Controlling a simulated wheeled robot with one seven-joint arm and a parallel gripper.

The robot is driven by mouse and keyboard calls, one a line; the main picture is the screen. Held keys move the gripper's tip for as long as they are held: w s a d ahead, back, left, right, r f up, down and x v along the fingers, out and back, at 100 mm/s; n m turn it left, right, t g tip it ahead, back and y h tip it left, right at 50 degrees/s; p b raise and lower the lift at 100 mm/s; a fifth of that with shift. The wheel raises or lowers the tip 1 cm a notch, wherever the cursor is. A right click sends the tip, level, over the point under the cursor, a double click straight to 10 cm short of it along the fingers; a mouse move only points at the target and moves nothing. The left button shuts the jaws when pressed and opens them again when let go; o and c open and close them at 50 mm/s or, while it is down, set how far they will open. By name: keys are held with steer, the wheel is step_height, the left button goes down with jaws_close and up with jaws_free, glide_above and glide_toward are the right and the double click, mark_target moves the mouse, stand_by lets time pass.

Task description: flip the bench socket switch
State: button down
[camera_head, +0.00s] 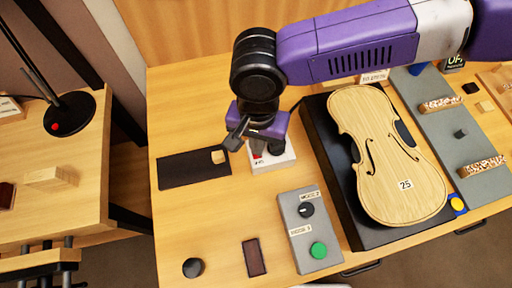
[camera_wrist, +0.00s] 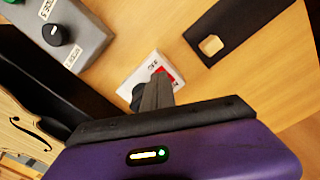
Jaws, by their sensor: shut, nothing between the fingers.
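The bench socket (camera_head: 284,161) is a small white box on the wooden bench, left of the violin board. My gripper (camera_head: 254,150) is directly above it and hides much of it in the head view. In the wrist view the socket (camera_wrist: 133,73) shows a red switch (camera_wrist: 169,74) and a small printed label. My gripper's fingers (camera_wrist: 158,84) are shut and empty, and their tips overlap the socket beside the red switch. I cannot tell whether they touch it. The fingers also hide a dark round part of the socket.
A black mat (camera_head: 178,171) with a small wood block lies left of the socket. A grey control box (camera_head: 300,231) with a knob and green button stands in front. A violin body (camera_head: 385,150) lies on a black board to the right.

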steer(key=shift+f+b, duration=0.4)
steer(key=shift+f, duration=0.55)
stand_by(0.6)
step_height(320, 180, up, 7)
steer(key=p, duration=0.7)
stand_by(0.8)
